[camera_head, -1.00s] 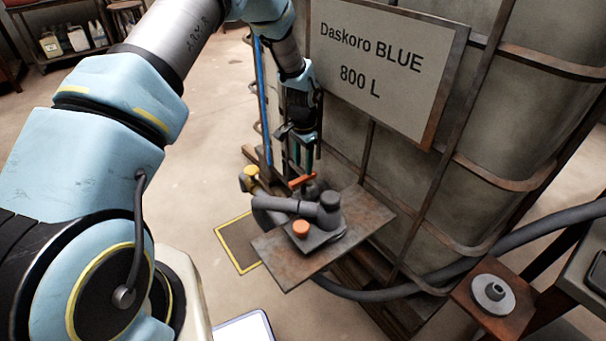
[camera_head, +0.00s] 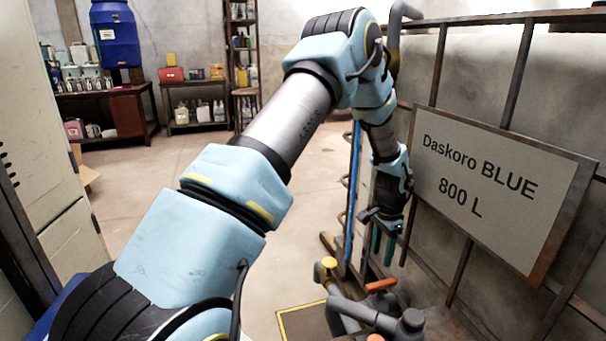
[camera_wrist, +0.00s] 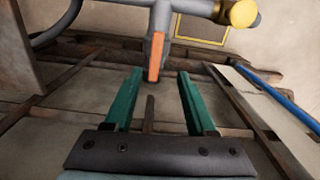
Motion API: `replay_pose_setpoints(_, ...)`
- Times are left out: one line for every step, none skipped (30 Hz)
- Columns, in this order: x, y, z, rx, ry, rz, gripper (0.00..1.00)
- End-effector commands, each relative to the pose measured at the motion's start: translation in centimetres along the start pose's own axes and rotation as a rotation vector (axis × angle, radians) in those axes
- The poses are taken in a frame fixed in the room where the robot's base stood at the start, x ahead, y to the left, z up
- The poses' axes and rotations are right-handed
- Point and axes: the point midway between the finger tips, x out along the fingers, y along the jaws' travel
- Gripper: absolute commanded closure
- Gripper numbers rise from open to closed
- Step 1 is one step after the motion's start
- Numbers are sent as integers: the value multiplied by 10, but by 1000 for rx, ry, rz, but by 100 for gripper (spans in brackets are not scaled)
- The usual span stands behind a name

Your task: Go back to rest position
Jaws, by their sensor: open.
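My gripper (camera_head: 383,246) hangs pointing down at the end of my arm, beside the caged tank, in the head view. In the wrist view its two green fingers (camera_wrist: 156,88) are spread apart with nothing between them. Beyond the fingertips is an orange valve handle (camera_wrist: 155,57) on a grey pipe; it also shows in the head view (camera_head: 381,285), just below the gripper. The gripper appears apart from the handle. A yellow cap (camera_wrist: 243,13) is on the same pipework.
The tank (camera_head: 480,80) with its metal cage and "Daskoro BLUE 800 L" sign (camera_head: 500,190) stands close on the right. A blue upright tube (camera_head: 354,185) runs near the gripper. Shelves and a blue drum (camera_head: 117,32) stand at the back.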

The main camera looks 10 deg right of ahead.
Motion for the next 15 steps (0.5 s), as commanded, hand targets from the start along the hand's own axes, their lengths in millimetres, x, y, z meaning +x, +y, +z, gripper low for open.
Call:
replay_pose_setpoints(-14,-10,13,-42,5,-8,44)
replay_pose_setpoints(-23,-16,24,-76,8,-11,44)
replay_pose_setpoints(-37,-24,40,-127,11,-17,44)
replay_pose_setpoints(-48,-30,55,-172,14,-21,44)
replay_pose_setpoints(-60,-36,71,-221,17,-26,44)
replay_pose_setpoints(-74,-42,93,-288,22,-32,44)
replay_pose_setpoints(-85,-45,110,-338,26,-36,44)
replay_pose_setpoints(-95,-47,127,-390,30,-40,44)
replay_pose_setpoints(-108,-49,150,-458,34,-45,44)
replay_pose_setpoints(-117,-50,167,-510,39,-49,44)
replay_pose_setpoints(-126,-49,184,-563,44,-52,44)
replay_pose_setpoints(-136,-47,206,-630,50,-57,44)
replay_pose_setpoints(-143,-45,222,-681,55,-60,44)
replay_pose_setpoints(-149,-42,237,-728,59,-62,44)
replay_pose_setpoints(-156,-37,255,-786,65,-66,44)
